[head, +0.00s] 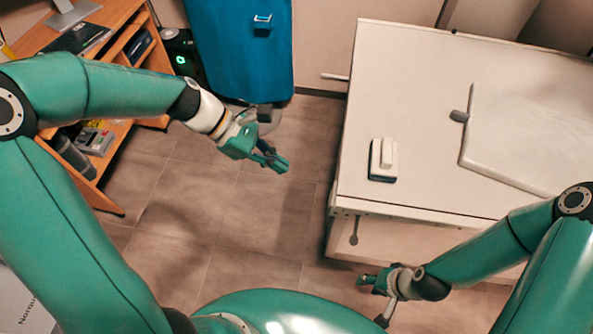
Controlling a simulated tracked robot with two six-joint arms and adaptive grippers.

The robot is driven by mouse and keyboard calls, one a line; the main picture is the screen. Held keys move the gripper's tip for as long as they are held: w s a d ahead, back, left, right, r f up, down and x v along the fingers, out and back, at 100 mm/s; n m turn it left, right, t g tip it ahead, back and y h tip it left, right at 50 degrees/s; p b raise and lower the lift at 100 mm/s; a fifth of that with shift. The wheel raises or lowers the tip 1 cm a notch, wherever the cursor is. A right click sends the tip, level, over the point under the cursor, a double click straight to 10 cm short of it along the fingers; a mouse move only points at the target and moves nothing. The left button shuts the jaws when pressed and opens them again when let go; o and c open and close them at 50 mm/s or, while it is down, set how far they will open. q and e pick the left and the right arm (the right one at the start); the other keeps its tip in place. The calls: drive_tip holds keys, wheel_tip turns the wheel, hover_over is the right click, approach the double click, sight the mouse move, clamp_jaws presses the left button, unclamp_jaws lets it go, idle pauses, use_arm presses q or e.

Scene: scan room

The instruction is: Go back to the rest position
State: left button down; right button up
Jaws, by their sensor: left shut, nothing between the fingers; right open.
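My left gripper (277,162) hangs over the tiled floor between the wooden desk and the white table. Its fingers are shut with nothing between them. My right gripper (364,281) is low at the front edge of the white table (400,100), beside its side panel. It is open, and nothing shows in it. Both arms are green, bent at the elbow, and come in from the two sides.
A white block on a dark base (383,160) stands near the table's left edge. A pale slab (530,135) lies at the table's right. A wooden desk (125,55) stands at left, a blue cabinet (240,45) behind. Floor (210,210) between them is clear.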

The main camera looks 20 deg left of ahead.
use_arm(q)
drive_tip(key=s+d+f+m+g+y, duration=0.2)
drive_tip(key=s+f+m, duration=0.4)
drive_tip(key=s+f, duration=0.5)
drive_tip(key=s+d+f+m+g+y, duration=0.25)
drive_tip(key=s+f+m, duration=0.35)
drive_tip(key=f, duration=1)
drive_tip(key=w+m+t, duration=0.1)
drive_tip(key=w+a+m+t, duration=0.1)
drive_tip(key=w+m, duration=0.1)
drive_tip(key=w+m+t, duration=0.2)
drive_tip(key=shift+w+a+f+y, duration=0.1)
drive_tip(key=shift+a+f+y, duration=0.1)
drive_tip(key=shift+f+y, duration=0.05)
